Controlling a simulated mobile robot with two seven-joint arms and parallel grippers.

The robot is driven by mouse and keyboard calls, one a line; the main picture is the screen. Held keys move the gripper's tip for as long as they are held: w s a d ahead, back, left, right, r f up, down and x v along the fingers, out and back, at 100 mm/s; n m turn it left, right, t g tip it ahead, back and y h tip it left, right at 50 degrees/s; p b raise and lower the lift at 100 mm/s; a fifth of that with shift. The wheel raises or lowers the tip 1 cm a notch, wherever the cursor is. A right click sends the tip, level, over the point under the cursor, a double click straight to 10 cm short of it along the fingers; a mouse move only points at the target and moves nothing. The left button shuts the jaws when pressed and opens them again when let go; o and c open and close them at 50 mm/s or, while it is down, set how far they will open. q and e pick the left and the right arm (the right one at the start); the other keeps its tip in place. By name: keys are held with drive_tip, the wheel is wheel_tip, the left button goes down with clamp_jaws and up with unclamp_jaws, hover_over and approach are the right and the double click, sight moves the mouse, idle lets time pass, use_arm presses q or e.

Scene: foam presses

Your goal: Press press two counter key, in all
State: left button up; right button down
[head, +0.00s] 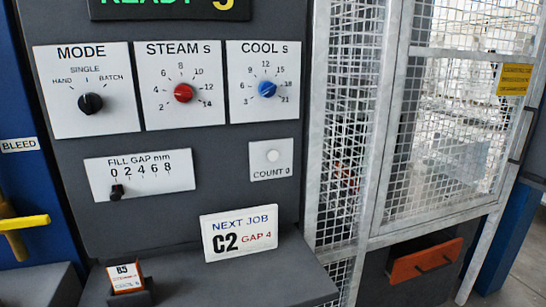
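The counter key (273,156) is a round pale button on a small white plate, at the right of the grey control panel. The plate (271,173) reads "COUNT" with what looks like a 0 after it. The key appears unobstructed, with nothing touching it. No marking in view tells me which press number this panel belongs to. Neither of my grippers shows in the head view.
Above are the MODE knob (90,103), STEAM knob (183,93) and COOL knob (267,89). The FILL GAP slider (117,190) is left. A NEXT JOB card (239,233) and small B5 card (125,277) stand below. A mesh guard (450,130) is right; a yellow handle (25,222) is left.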

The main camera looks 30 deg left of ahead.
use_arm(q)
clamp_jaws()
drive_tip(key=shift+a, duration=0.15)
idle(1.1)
